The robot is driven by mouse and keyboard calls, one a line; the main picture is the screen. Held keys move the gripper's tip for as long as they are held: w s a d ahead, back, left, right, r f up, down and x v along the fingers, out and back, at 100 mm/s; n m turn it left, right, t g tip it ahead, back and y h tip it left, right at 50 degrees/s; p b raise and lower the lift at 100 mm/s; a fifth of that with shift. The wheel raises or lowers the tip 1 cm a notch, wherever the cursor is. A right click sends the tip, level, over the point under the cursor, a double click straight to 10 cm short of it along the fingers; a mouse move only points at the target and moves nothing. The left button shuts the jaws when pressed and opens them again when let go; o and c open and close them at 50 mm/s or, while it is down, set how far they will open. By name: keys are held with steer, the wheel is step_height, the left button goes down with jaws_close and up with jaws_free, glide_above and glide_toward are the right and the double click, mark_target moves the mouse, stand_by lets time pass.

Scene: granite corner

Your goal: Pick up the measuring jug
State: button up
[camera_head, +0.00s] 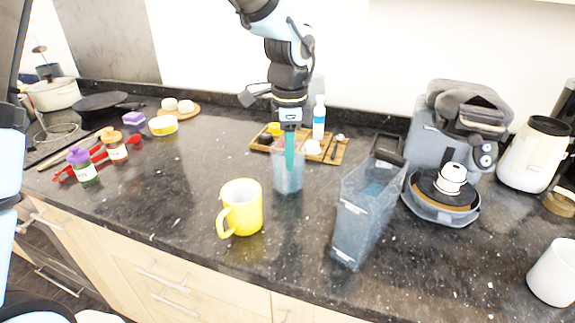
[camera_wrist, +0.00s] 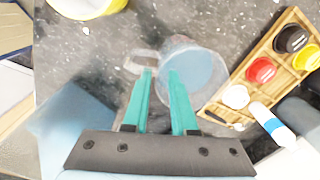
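The measuring jug (camera_head: 287,180) is a clear, bluish vessel standing upright on the dark granite counter, mid-picture in the head view. In the wrist view, its round body (camera_wrist: 195,72) and its handle (camera_wrist: 140,62) show just beyond the fingertips. My gripper (camera_head: 289,168) points down at the jug, and its teal fingers overlap the jug in the head view. In the wrist view my gripper (camera_wrist: 160,72) has its fingers apart, one tip by the handle and the other over the jug's near side. I cannot tell whether they touch it.
A yellow mug (camera_head: 243,208) stands left of the jug, and a tall clear container (camera_head: 362,215) stands to its right. A wooden tray (camera_head: 335,152) with small items lies behind. A coffee machine (camera_head: 430,145) stands farther right. Counter in front of the jug is clear.

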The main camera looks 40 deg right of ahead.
steer(key=p, duration=0.1)
glide_above(289, 193)
step_height(289, 193, down, 4)
steer(key=shift+w+f, duration=0.1)
steer(key=shift+c, duration=0.4)
jaws_close()
steer(key=shift+d, duration=0.1)
stand_by(0.8)
